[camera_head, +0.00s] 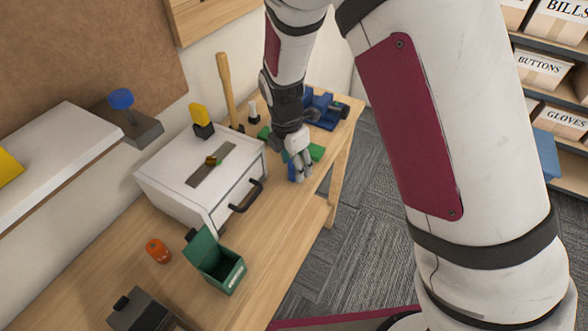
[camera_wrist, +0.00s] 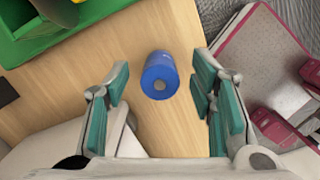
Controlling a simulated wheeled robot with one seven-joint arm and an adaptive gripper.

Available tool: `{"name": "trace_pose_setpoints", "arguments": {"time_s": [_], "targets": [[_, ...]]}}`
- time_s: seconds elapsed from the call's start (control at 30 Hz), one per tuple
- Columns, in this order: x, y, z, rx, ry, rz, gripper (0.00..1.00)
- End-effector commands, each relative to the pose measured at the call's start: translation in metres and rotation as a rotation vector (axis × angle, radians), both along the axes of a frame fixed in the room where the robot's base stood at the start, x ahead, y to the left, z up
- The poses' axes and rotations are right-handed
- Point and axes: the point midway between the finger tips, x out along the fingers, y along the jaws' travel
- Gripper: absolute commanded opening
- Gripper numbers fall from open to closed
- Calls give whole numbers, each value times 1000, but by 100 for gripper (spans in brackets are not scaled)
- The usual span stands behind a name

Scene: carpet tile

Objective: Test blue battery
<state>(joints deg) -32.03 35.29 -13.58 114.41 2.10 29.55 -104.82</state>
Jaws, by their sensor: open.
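The blue battery (camera_wrist: 160,76) stands on the wooden table in the wrist view, its round end with a grey contact facing the camera. In the head view the battery (camera_head: 292,172) shows only in part, beside my fingers. My gripper (camera_wrist: 160,105) is open, with one teal-padded finger on each side of the battery and a gap on both sides. In the head view my gripper (camera_head: 301,172) is low over the table, to the right of the white drawer box. I cannot make out a battery tester for certain.
The white drawer box (camera_head: 165,176) with a black handle stands close by. A green bin (camera_wrist: 30,45) lies near the battery. A green lidded box (camera_head: 228,276), an orange object (camera_head: 158,250) and a blue vise (camera_head: 322,108) are also on the table. The table's edge is close on the right.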

Motion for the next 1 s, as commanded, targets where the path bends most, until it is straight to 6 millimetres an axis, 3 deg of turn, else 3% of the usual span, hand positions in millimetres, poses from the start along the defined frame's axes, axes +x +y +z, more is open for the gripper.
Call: {"name": "trace_pose_setpoints", "arguments": {"time_s": [0.3,0.5,0.53,1.0], "targets": [[1,0,-5,1,-1,-1,48],[0,0,-5,1,-1,-1,3],[0,0,-5,1,-1,-1,0],[1,0,2,2,-2,0,0]]}}
